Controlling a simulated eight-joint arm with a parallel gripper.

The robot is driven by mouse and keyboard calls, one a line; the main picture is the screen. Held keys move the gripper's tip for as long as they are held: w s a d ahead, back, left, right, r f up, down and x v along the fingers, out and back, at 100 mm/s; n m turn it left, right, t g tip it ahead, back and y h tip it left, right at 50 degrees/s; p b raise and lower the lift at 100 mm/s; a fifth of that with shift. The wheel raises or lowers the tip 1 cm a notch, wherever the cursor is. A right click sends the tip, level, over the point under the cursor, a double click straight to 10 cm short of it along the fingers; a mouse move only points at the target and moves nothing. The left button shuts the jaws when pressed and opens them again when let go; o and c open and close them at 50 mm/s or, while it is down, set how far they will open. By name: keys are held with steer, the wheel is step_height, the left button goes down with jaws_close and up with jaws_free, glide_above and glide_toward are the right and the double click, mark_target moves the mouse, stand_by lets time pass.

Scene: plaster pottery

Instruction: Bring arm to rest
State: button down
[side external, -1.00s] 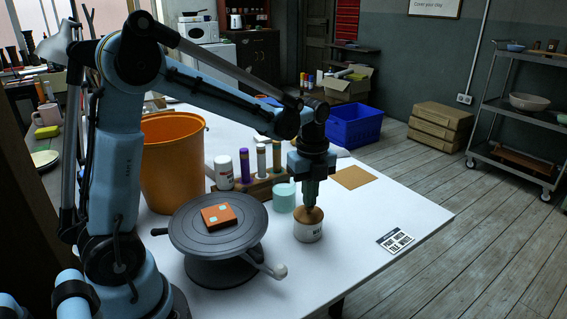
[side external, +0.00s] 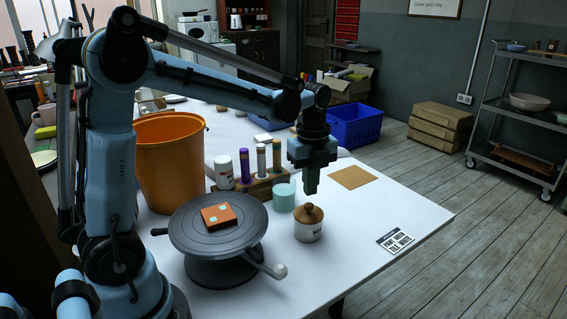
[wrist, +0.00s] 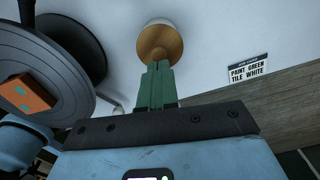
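My gripper (side external: 311,192) hangs pointing down, just above a small white jar (side external: 308,231) with dark lettering. The jar stands upright on the white table and wears a brown wooden lid with a knob (side external: 309,212). A gap shows between my fingertips and the lid. In the wrist view my green fingers (wrist: 157,66) lie side by side with no clear gap and nothing held. The lid (wrist: 160,42) shows beyond their tips, and most of the jar is hidden below it.
A dark turntable (side external: 190,238) with a side handle carries a terracotta tile (side external: 219,216). An orange bucket (side external: 170,160), a wooden bottle rack (side external: 262,187) and a teal cup (side external: 284,197) stand behind. A printed card (side external: 396,241) lies at the table's right. The space around the card is clear.

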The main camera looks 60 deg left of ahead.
steer(key=shift+r, duration=1.95)
steer(key=s+d+f+n+t, duration=0.1)
steer(key=s+n, duration=0.4)
steer(key=n, duration=0.5)
steer(key=s+d+f+n+t, duration=0.1)
steer(key=s+d+n+t, duration=0.3)
steer(key=n, duration=0.6)
steer(key=shift+s+d+t, duration=0.35)
steer(key=shift+s+t, duration=0.4)
steer(key=shift+t, duration=0.35)
